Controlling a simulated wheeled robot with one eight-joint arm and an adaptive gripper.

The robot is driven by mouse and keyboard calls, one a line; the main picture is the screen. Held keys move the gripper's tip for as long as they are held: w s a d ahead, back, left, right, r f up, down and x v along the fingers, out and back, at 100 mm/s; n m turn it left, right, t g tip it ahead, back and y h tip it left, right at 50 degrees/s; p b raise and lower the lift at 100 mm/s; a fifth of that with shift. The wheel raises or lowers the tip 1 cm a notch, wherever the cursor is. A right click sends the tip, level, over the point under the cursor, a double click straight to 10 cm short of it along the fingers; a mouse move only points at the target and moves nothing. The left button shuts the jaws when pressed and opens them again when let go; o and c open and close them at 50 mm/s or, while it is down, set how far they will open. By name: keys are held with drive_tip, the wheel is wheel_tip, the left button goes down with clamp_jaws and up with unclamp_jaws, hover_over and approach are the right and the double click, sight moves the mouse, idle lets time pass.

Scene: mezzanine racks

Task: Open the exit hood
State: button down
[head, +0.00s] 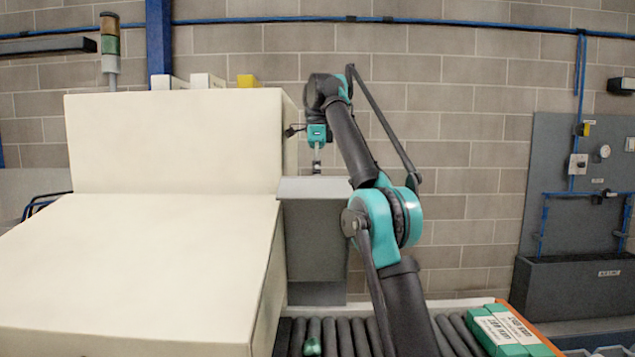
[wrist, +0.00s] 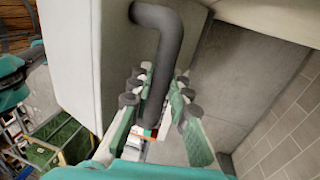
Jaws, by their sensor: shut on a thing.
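The exit hood (head: 315,240) is a grey box with a sloped top edge, at the right end of the large cream machine above the rollers. My gripper (head: 317,165) is at the top of the hood in the head view, with the handle too small to make out there. In the wrist view my gripper's fingers (wrist: 158,105) lie on both sides of the handle, shut on it. The lower end of the handle is partly hidden between the fingers.
The cream machine (head: 150,250) fills the left. A roller conveyor (head: 345,335) runs below the hood, with a green-and-white carton (head: 505,330) at its right. A block wall (head: 465,150) stands behind. A grey wall panel (head: 570,190) with pipes is at the far right.

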drive_tip(key=shift+w, duration=0.1)
drive_tip(key=c, duration=1.4)
unclamp_jaws()
